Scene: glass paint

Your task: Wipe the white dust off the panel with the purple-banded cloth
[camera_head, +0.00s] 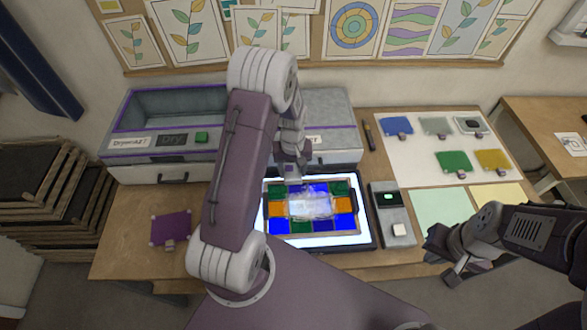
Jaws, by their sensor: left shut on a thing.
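The panel (333,188) lies on a bright white lit board in the middle of the table. It has blue, green and orange panes. White dust (312,205) covers its middle panes. My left gripper (291,180) is over the panel's back left edge. It is shut on a small grey thing with a purple patch, which looks like the purple-banded cloth. My arm hides much of it, and I cannot tell whether it touches the panel. My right gripper (440,252) is open and empty beyond the table's front right edge.
A purple sheet with a small grey block (170,228) lies at left. Grey boxes (165,125) stand behind. A grey device (392,215) is right of the panel. Several coloured sheets, such as a green one (453,161), lie on a white board. Dark racks (40,195) stand left.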

